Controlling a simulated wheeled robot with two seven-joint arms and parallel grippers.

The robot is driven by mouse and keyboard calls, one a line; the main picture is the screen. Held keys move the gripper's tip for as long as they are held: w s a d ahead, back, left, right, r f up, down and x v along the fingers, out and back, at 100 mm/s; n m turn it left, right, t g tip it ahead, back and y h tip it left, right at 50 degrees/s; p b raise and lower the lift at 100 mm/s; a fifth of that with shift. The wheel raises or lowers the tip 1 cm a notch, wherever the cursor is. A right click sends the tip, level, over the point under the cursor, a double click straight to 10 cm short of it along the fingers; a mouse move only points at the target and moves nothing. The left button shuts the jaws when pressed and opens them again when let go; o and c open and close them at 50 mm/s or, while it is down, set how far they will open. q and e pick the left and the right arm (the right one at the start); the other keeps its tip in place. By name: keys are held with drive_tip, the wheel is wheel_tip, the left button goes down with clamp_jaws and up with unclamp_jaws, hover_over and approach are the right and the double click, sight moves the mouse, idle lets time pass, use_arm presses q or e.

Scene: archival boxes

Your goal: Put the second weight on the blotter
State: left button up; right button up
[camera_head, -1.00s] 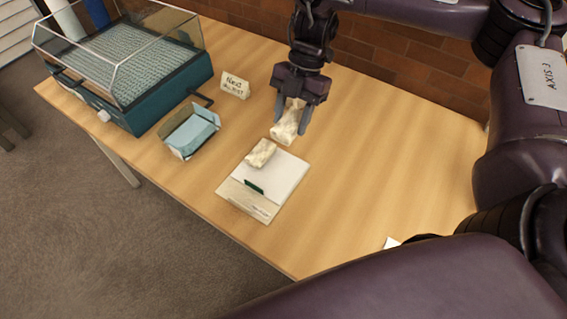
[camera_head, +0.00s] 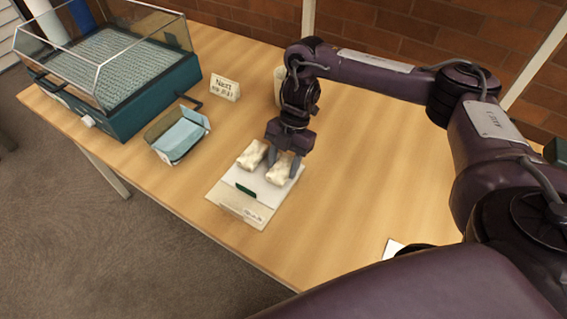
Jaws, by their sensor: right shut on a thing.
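The white blotter (camera_head: 232,194) lies on the wooden table, with a dark green mark and a labelled strip along its front edge. One pale, cream-coloured weight (camera_head: 251,154) rests on its back left part. My right gripper (camera_head: 283,168) points down over the back right part of the blotter and is shut on the second cream weight (camera_head: 280,174). That weight is beside the first one, at or just above the blotter; I cannot tell whether it touches. My left gripper is not in view.
A teal machine with a clear cover (camera_head: 125,85) stands at the back left. A small tray with blue lining (camera_head: 180,137) and a sign card (camera_head: 225,90) stand between it and the blotter. A pale cylindrical object (camera_head: 280,86) is partly hidden behind my right arm.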

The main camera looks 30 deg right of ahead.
drive_tip(key=o, duration=1.3)
drive_tip(key=shift+c, duration=0.2)
drive_tip(key=p+v, duration=0.3)
drive_tip(key=v, duration=0.9)
drive_tip(key=shift+s+a+r, duration=0.1)
